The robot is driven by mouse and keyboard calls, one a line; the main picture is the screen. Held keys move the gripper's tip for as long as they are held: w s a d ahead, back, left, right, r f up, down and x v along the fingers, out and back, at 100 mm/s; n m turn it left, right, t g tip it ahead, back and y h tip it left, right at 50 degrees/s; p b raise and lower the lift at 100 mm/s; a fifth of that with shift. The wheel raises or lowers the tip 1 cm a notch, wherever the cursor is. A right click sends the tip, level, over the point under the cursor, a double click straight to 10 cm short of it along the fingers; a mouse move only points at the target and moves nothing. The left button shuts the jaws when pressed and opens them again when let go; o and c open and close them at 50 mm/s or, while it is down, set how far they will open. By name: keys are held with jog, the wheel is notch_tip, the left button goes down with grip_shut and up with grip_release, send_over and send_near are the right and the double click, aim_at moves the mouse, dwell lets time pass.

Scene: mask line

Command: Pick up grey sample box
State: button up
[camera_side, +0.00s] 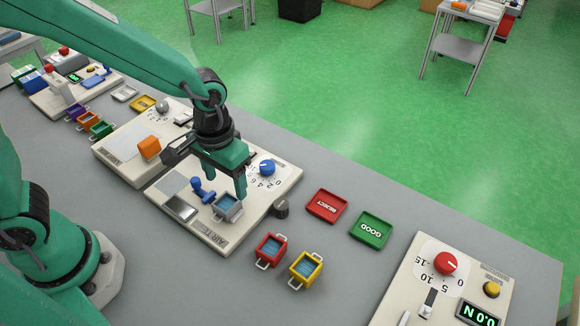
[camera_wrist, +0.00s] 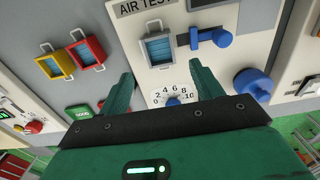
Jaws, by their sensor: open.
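The grey sample box (camera_side: 227,207), with a blue top and a handle, sits on the cream air test panel (camera_side: 262,214). It also shows in the wrist view (camera_wrist: 158,50), upright in the picture, below the "AIR TEST" label. My gripper (camera_side: 225,184) is open and empty, pointing down close above the box, with one fingertip overlapping the box's edge in the side view. In the wrist view the two green fingertips (camera_wrist: 160,74) are spread wide, and the box lies beyond them, between their lines. I cannot tell the exact height gap.
A blue lever (camera_side: 201,190) and a blue knob (camera_side: 267,167) stand on the panel near the box. Red (camera_side: 270,248) and yellow (camera_side: 306,267) boxes lie on the grey table in front. Red REJECT (camera_side: 326,206) and green GOOD (camera_side: 371,230) trays lie to the right.

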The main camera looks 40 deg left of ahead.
aim_at(229, 199)
jog(key=shift+f, duration=0.2)
jog(key=shift+f, duration=2.5)
jog(key=shift+c, duration=0.3)
jog(key=c, duration=1.1)
jog(key=shift+r, duration=0.2)
jog(key=shift+r, duration=0.85)
notch_tip(229, 199, up, 2)
jog(key=s+d+r, duration=0.6)
jog(key=s+r, duration=0.1)
jog(key=s, duration=0.2)
jog(key=shift+s+d, duration=0.25)
jog(key=shift+s, duration=0.1)
